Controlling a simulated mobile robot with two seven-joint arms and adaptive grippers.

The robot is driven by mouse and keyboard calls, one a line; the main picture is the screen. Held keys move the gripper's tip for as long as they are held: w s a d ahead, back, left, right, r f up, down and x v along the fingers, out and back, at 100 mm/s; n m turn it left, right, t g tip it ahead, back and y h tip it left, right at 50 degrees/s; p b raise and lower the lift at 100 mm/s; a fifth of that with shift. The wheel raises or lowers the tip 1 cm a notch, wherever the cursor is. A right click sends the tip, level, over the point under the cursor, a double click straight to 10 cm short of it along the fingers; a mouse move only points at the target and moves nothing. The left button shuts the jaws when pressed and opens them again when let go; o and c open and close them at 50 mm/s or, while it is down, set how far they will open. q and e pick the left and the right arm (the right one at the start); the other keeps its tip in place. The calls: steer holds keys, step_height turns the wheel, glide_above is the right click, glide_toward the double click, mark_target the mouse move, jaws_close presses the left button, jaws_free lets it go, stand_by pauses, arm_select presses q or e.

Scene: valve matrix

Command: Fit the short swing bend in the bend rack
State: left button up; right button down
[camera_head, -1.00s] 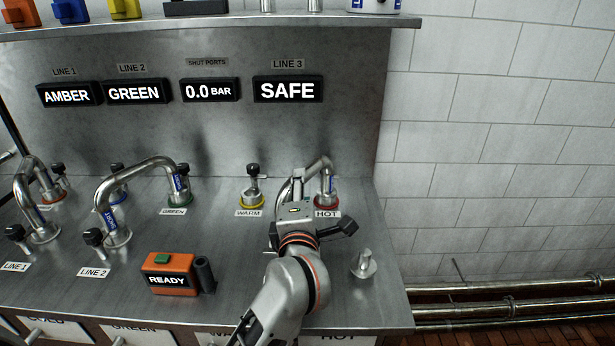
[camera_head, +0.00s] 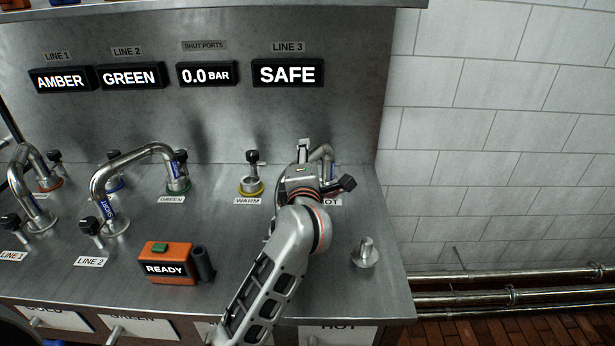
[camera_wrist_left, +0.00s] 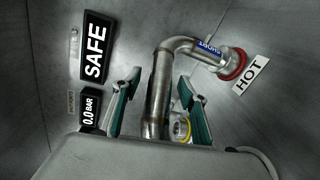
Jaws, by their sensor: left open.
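A steel swing bend with a blue SHORT label (camera_wrist_left: 210,48) ends at the red-ringed HOT port (camera_wrist_left: 232,66) in the left wrist view. In the head view this bend (camera_head: 326,152) is mostly hidden behind my left gripper (camera_head: 312,160). My left gripper (camera_wrist_left: 159,77) is open, one teal-padded finger on each side of the bend's straight leg, with gaps visible. A second SHORT bend (camera_head: 125,162) spans from LINE 2 to the GREEN port. I cannot make out a bend rack in these frames. My right gripper is not in view.
The yellow-ringed WARM port (camera_head: 250,187) stands left of the gripper. An orange READY box (camera_head: 168,262) and a metal stub (camera_head: 365,253) sit on the steel bench. Another bend (camera_head: 18,180) stands at far left. A shelf edge (camera_head: 230,16) crosses the top.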

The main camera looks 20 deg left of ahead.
arm_select(q)
jaws_close()
steer(key=shift+r, duration=0.1)
